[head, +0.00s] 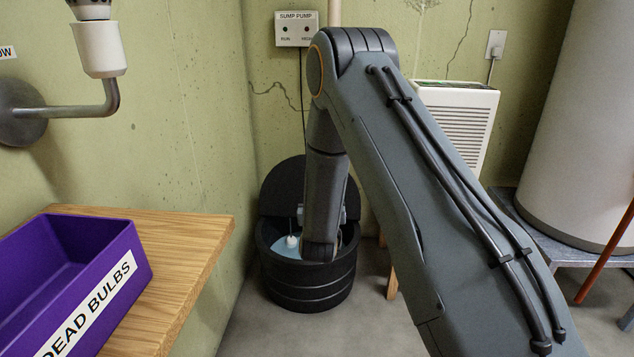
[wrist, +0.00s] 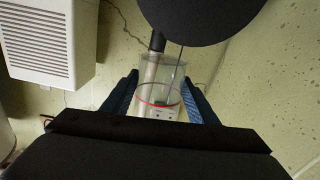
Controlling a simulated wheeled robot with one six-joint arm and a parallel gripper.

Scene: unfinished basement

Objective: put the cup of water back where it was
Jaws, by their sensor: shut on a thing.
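In the wrist view a clear cup (wrist: 174,76) with a red line around it stands between the two blue fingers of my gripper (wrist: 161,88). My gripper is shut on the cup. The wall and a pipe show through its clear side, and I cannot tell the water level. In the head view my forearm reaches down over the black sump basin (head: 308,292). My gripper and the cup are mostly hidden there behind my arm.
The basin's round black lid (head: 280,190) stands raised at its back; pale water (head: 283,246) and a white float (head: 292,241) show inside. A wooden shelf (head: 190,250) with a purple DEAD BULBS bin (head: 120,245) is at left. A white louvred unit (head: 463,120) and a tank (head: 590,110) stand right.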

